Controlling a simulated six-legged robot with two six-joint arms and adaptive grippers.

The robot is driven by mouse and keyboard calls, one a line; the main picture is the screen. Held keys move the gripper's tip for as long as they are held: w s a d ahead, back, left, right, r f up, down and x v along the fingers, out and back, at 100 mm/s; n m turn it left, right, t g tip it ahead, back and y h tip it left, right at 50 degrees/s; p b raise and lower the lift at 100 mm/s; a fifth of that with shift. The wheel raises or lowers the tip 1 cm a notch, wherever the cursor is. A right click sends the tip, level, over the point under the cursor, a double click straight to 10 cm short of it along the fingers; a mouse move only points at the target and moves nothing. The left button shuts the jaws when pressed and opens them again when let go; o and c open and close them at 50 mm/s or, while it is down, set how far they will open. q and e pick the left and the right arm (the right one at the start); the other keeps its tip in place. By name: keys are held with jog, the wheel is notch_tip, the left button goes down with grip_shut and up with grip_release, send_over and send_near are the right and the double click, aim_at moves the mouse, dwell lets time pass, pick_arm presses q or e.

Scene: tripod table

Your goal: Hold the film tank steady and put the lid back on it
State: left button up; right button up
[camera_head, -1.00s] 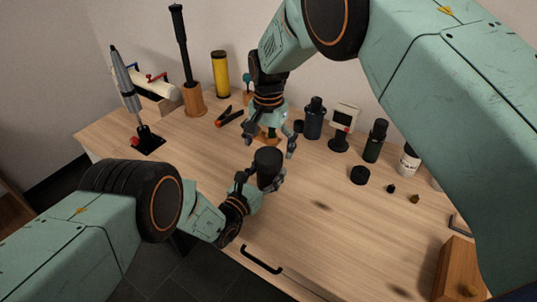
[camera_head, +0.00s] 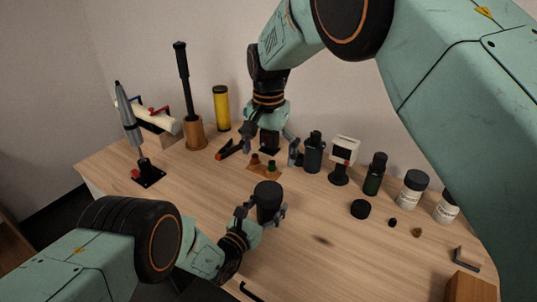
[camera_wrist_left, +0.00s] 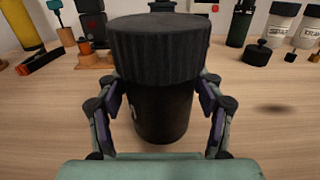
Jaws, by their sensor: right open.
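The film tank (camera_head: 268,203) is a black upright cylinder near the table's front. In the left wrist view, a wide black ribbed lid (camera_wrist_left: 160,48) sits level on top of the tank body (camera_wrist_left: 160,112). My left gripper (camera_head: 262,214) is shut around the tank's body, one finger on each side. The left wrist view shows both fingers (camera_wrist_left: 160,110) against it. My right gripper (camera_head: 270,150) is open and empty, behind and above the tank, apart from it. Whether the tank's base touches the table is hard to tell.
A low black cap (camera_head: 360,208) lies right of the tank. Dark bottles (camera_head: 313,152), a timer (camera_head: 343,152), and white-labelled jars (camera_head: 412,190) line the back right. A yellow cylinder (camera_head: 221,108) and a clip (camera_head: 230,149) are back left. The front table is mostly clear.

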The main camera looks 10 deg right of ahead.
pick_arm(q)
jog(key=o, duration=0.3)
jog(key=v, duration=1.2)
dwell(0.4)
